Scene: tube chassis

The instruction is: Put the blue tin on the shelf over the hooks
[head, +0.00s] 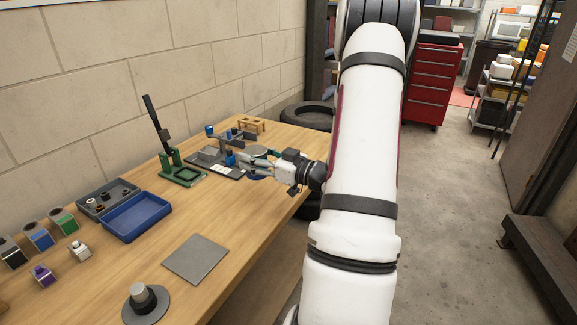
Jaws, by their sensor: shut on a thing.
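My gripper (238,159) reaches in from the right over the back part of the workbench. It is shut on a small blue tin (229,157), which shows at the fingertips and is partly hidden by them. A small rack (229,136) with a narrow top bar or shelf stands just behind the tin. A second small blue piece (209,130) sits at the left end of that rack. The hooks are too small to make out. I cannot tell whether the tin touches the dark tray (233,172) below it.
A green stand with a tall black lever (180,170) is left of the tray. A wooden rack (251,124) stands behind. A blue open bin (136,217), a grey plate (196,259) and several small containers lie nearer.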

